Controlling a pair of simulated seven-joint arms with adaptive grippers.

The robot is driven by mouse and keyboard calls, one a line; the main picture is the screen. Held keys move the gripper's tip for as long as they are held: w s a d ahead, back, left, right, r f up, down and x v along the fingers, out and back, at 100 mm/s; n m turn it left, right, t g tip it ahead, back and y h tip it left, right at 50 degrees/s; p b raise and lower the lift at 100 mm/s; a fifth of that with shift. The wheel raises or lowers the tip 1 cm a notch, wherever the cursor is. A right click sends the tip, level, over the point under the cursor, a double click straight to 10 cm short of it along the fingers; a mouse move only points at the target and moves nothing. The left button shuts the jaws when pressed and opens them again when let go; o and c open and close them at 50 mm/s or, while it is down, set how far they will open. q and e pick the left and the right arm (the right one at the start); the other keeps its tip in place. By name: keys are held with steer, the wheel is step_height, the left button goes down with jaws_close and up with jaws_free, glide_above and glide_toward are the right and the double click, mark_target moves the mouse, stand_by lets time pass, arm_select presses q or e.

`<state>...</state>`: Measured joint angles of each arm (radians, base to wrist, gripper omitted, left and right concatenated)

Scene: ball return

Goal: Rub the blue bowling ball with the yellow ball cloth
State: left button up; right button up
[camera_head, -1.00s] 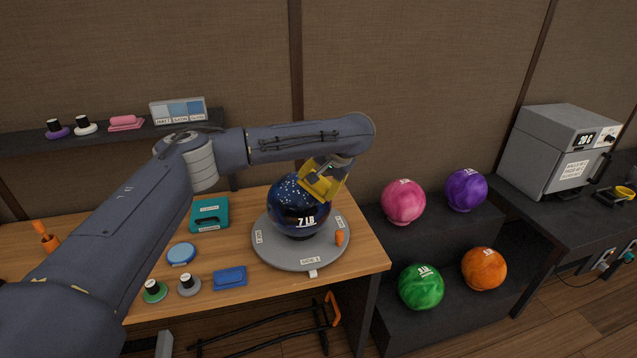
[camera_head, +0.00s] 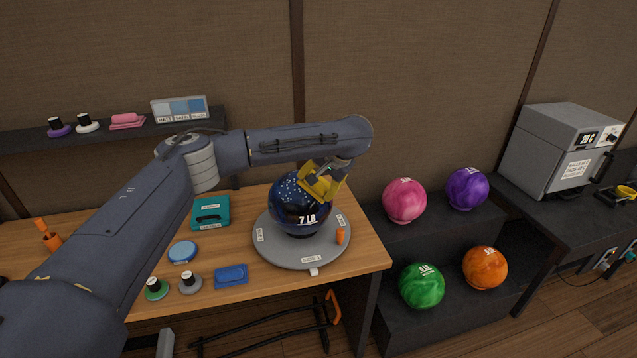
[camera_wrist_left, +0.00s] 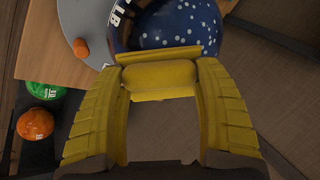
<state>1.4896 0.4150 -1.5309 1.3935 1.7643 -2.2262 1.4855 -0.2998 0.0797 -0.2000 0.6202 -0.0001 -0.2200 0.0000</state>
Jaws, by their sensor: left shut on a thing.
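The blue bowling ball (camera_head: 292,212), dark with white specks and a "7 LB" label, sits on a round grey stand (camera_head: 275,251) on the wooden table. It also shows in the left wrist view (camera_wrist_left: 180,22). My left gripper (camera_head: 316,184) is at the ball's upper right side. Its yellow fingers are shut on the yellow ball cloth (camera_wrist_left: 160,77), which lies between the fingertips against or very near the ball; exact contact is hard to tell. In the head view the cloth blends with the yellow fingers. My right gripper is not in view.
An orange piece (camera_head: 340,236) stands on the stand's right side. A teal case (camera_head: 210,212), a blue round tin (camera_head: 183,251) and a blue pad (camera_head: 231,275) lie left of it. Pink (camera_head: 404,203), purple, green and orange balls rest on the dark rack at right.

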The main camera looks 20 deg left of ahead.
arm_select(q)
steer(key=shift+w+a+f, duration=0.1)
steer(key=shift+f, duration=0.15)
steer(key=shift+s+a+r, duration=0.15)
steer(key=shift+s+a, duration=0.25)
steer(key=shift+a, duration=0.1)
steer(key=shift+s+a+r, duration=0.15)
steer(key=shift+s+a, duration=0.25)
steer(key=shift+a, duration=0.1)
steer(key=shift+w+d+f, duration=0.2)
steer(key=shift+w+d, duration=0.2)
steer(key=shift+d, duration=0.1)
steer(key=shift+w+d+f, duration=0.2)
steer(key=shift+w+d, duration=0.15)
steer(key=shift+d, duration=0.1)
steer(key=shift+s+a+r, duration=0.2)
steer(key=shift+s+a, duration=0.2)
steer(key=shift+a, duration=0.1)
steer(key=shift+s+a+r, duration=0.15)
steer(key=shift+s+a, duration=0.25)
steer(key=shift+a, duration=0.1)
steer(key=shift+w+d, duration=0.1)
steer(key=shift+w+d+f, duration=0.2)
steer(key=shift+w+d, duration=0.5)
steer(key=shift+d, duration=0.2)
steer(key=shift+s+a+r, duration=0.1)
steer(key=shift+s+a, duration=0.65)
steer(key=shift+a, duration=0.3)
